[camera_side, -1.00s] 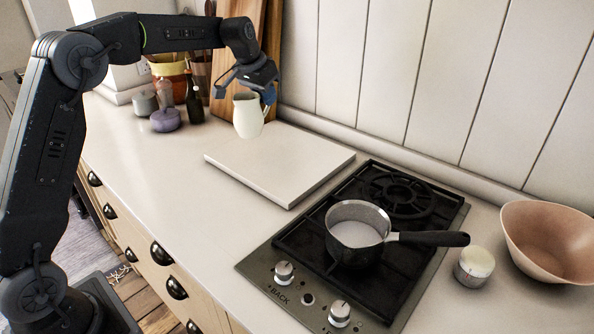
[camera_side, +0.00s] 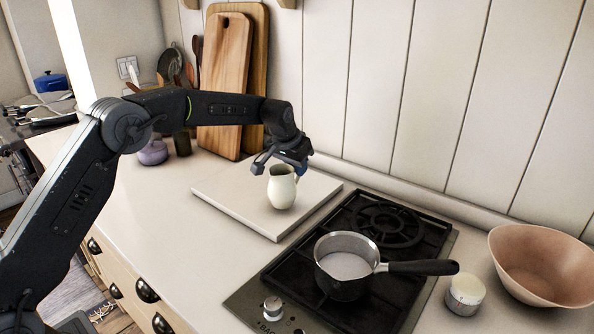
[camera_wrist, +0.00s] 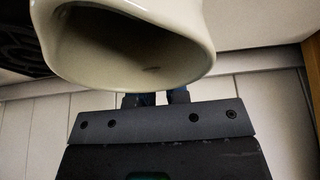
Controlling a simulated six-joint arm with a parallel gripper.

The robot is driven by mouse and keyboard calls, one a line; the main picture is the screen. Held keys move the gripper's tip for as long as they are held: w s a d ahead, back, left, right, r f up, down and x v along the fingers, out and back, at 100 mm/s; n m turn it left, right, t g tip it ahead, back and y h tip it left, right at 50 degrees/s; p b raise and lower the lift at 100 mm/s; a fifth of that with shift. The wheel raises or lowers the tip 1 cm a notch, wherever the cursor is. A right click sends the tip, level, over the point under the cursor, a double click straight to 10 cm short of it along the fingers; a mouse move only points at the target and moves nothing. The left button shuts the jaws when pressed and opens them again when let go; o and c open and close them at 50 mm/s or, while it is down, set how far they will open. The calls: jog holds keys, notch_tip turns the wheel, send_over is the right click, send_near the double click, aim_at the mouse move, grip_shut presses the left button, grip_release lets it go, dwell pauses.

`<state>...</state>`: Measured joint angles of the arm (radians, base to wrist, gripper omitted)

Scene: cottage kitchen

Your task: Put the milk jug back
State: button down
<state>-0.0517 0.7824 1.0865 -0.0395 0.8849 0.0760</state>
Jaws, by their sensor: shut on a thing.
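The cream milk jug (camera_side: 282,190) is upright in the side view, over the white board (camera_side: 225,199). Whether its base touches the board or hangs just above it, I cannot tell. My gripper (camera_side: 283,168) is at the jug's upper part and shut on it. In the wrist view the jug's open mouth (camera_wrist: 130,50) fills the top, and it looks dark and empty inside. My gripper's fingertips (camera_wrist: 157,99) meet the jug just below its rim there; the exact grip is partly hidden.
A saucepan (camera_side: 345,262) of pale liquid stands on the hob (camera_side: 390,222), its handle to the right. A small lidded jar (camera_side: 465,293) and a pink bowl (camera_side: 540,262) are at the right. Wooden boards (camera_side: 226,80) lean on the back wall. The front left counter is clear.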

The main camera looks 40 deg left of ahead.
jog(key=shift+f, duration=0.55)
jog(key=shift+f, duration=0.15)
jog(key=c, duration=1.1)
grip_release()
